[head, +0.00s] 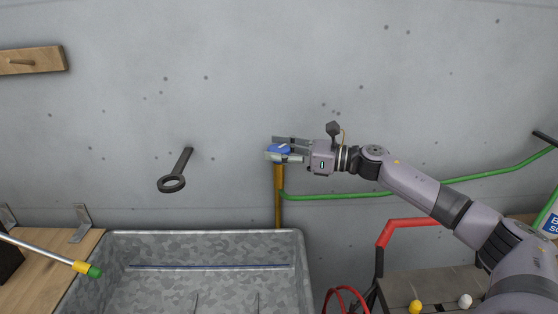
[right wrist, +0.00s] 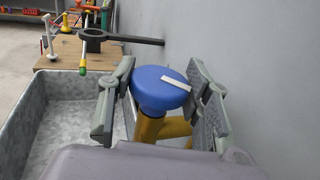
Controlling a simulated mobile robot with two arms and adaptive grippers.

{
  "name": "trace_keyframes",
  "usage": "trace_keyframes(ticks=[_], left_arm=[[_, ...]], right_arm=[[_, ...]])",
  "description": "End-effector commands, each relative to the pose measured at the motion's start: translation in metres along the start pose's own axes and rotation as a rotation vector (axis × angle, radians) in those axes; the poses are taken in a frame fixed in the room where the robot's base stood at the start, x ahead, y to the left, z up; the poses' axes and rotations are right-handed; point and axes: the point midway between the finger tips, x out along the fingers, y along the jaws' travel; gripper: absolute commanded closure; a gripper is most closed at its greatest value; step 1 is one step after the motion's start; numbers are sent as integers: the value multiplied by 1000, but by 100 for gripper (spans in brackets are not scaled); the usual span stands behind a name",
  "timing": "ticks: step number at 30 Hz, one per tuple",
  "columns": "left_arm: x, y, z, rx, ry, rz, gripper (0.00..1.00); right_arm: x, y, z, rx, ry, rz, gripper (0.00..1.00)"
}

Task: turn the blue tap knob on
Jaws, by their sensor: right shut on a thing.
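The blue tap knob (head: 280,149) sits on top of a yellow pipe (head: 278,200) by the grey wall, above the back right corner of the metal trough. In the right wrist view the knob (right wrist: 160,88) is round, with a pale bar mark on its top, and the yellow tap body (right wrist: 150,126) shows below it. My right gripper (head: 288,150) reaches in from the right and is shut on the knob. One finger is on each side of it in the right wrist view (right wrist: 165,100). My left gripper is not in view.
A galvanized trough (head: 210,232) stands below. A dark ring bracket (head: 172,183) juts from the wall on the left. A green hose (head: 340,196) runs along the wall to the right. A red handle (head: 405,225) rises at lower right.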

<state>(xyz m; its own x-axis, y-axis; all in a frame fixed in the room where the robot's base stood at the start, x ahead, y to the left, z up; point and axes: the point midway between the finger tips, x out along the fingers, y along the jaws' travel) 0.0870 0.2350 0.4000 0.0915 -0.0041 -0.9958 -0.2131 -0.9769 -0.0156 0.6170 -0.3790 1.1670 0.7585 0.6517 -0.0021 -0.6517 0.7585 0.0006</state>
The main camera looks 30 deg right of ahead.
Motion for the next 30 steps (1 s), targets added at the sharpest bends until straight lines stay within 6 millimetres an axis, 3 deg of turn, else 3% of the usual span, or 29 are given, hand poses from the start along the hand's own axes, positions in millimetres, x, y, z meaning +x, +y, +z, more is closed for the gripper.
trace_keyframes(ticks=[9, 28, 29, 30], left_arm=[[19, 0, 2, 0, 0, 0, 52], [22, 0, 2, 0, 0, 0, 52], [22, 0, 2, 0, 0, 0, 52], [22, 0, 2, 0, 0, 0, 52]], right_arm=[[0, -1, 1, -1, -6, 148, 83], [0, 0, 3, -1, -6, 193, 83], [0, 0, 3, -1, -6, 193, 53], [0, 0, 3, -1, -6, 193, 51]])
